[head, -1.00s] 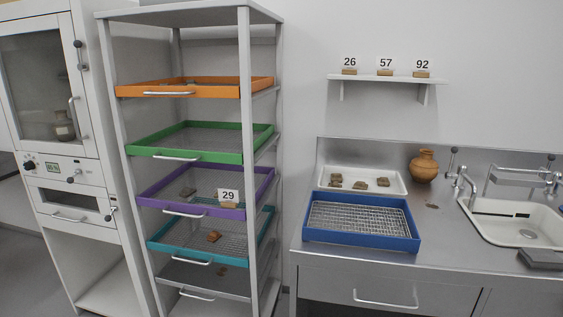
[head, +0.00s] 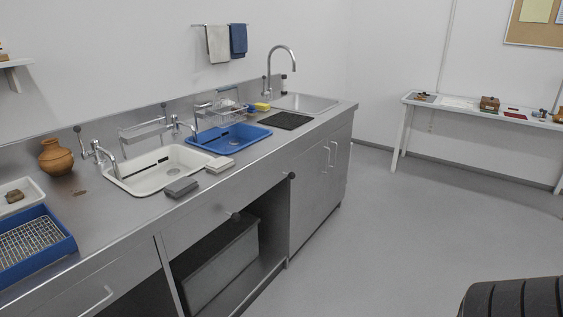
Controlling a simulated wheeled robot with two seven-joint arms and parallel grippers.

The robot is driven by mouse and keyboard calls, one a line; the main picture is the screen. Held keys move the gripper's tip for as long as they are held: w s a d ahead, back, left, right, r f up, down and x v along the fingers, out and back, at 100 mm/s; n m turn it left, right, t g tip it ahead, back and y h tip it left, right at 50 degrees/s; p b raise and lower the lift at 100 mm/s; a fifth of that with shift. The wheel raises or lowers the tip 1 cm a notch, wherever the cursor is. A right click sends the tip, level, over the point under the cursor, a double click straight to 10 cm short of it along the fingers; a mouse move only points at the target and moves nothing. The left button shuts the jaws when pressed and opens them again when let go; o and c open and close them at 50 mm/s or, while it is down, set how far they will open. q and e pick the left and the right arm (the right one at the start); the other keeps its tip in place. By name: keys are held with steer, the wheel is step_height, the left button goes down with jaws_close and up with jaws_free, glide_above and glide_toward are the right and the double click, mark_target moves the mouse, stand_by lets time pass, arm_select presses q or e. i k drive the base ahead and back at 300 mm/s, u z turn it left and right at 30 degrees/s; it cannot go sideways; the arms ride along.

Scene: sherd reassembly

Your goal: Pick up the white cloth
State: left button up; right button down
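A white cloth (head: 218,44), slightly grey in this light, hangs from a wall rail (head: 220,24) above the back of the steel counter in the head view. A blue cloth (head: 238,40) hangs close beside it on the right. Neither of my grippers is in view, so their state does not show.
Below the cloths, the counter holds a wire rack (head: 222,108), a yellow sponge (head: 262,106), a blue basin (head: 228,138), a white basin (head: 135,186) and a tall tap (head: 270,68). A clay pot (head: 56,157) stands left. Open floor (head: 390,240) lies right.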

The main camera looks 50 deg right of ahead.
mark_target(217, 165)
steer(key=z, duration=1.1)
steer(key=i, duration=1.1)
steer(key=z, duration=0.25)
